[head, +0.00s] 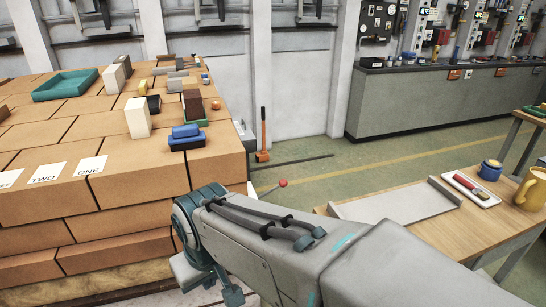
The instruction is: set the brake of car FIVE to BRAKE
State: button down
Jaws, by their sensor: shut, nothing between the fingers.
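A brick-stacked load (120,205) stands at left on a pale base, partly behind my arm. White cards on its top read ONE (90,166) and TWO (47,172); another is cut off at the left edge, ending in E. No FIVE marking is readable. A thin rod with a red knob (283,183) rises behind my arm; its foot is hidden, and I cannot tell whether it is a brake lever. No BRAKE mark is readable. My grey and teal arm fills the lower middle; I cannot make out my gripper's fingers.
A wooden table (425,235) at right holds a grey tray (390,205), a small white tray (468,189) and a yellow mug (533,188).

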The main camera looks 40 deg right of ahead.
aim_at(282, 183)
jog(key=z, duration=0.85)
jog(key=i, duration=1)
jog(key=z, duration=0.6)
